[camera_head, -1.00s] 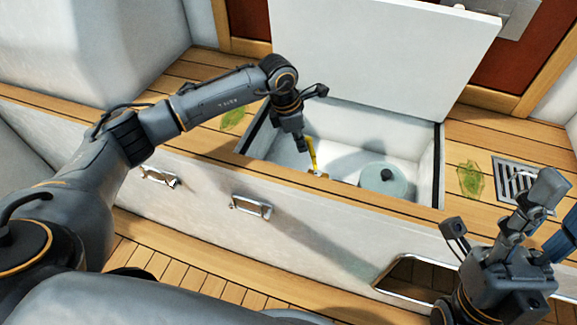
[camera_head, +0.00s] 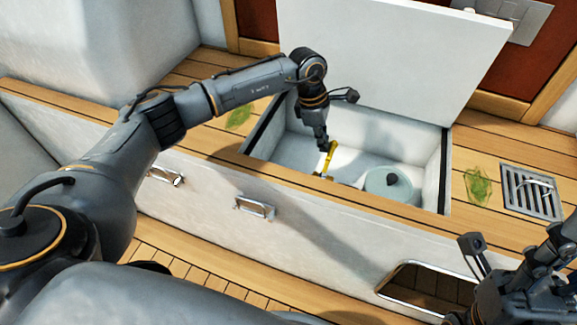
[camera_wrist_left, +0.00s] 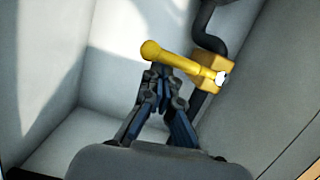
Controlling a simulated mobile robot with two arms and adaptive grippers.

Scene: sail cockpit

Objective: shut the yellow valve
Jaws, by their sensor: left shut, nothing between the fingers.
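The yellow valve's handle (camera_head: 329,154) stands in the open locker, leaning slightly right in the head view. In the left wrist view the handle (camera_wrist_left: 178,58) runs from a round knob at the left to a brass-coloured valve body (camera_wrist_left: 207,74) on a dark hose. My left gripper (camera_head: 322,146) reaches down into the locker and is shut and empty. In the left wrist view its fingertips (camera_wrist_left: 160,72) are at the handle's near side, close to the knob end; I cannot tell if they touch. My right gripper (camera_head: 555,255) is at the lower right, partly cut off.
The locker (camera_head: 440,175) has white walls, and its white lid (camera_head: 395,55) stands open behind. A metal grate (camera_head: 532,192) and a green leaf-like patch (camera_head: 478,186) lie on the right deck.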

